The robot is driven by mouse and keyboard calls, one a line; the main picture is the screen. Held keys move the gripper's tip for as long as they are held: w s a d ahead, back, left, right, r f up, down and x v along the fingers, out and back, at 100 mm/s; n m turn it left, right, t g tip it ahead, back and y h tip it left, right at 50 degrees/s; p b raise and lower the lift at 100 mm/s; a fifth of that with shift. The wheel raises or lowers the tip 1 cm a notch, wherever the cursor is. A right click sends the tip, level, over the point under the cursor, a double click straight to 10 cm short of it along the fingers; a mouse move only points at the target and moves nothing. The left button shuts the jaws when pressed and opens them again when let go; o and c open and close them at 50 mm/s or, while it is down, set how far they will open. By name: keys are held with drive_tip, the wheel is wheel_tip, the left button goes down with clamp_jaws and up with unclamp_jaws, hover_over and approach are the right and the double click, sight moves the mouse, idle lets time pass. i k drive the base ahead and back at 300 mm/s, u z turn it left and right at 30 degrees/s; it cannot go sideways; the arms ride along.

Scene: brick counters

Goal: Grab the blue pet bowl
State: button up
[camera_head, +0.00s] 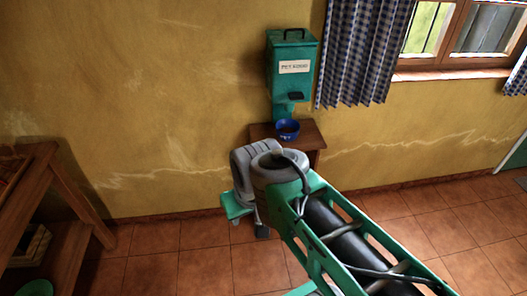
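The blue pet bowl (287,131) sits upright on a small wooden stand (312,140) against the yellow wall. It is directly under a green pet food dispenser (291,85). Brown contents seem to show inside the bowl. My green and grey arm reaches in from the lower right, and its grey joint covers the lower front of the stand. The end of my arm, with what looks like my gripper (261,230), hangs low over the floor, below and left of the bowl and apart from it. My arm hides most of it, so its fingers are not clear.
A wooden table (27,165) with a lower shelf stands at the left, with a green dish (36,288) near the bottom edge. Checked curtains (362,55) hang by the window at the right. The tiled floor (170,240) between table and arm is clear.

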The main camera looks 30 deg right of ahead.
sight(288, 130)
drive_tip(key=u, duration=0.85)
drive_tip(key=i, duration=1.55)
drive_tip(key=z, duration=0.95)
drive_tip(key=i, duration=0.7)
drive_tip(key=z, duration=0.6)
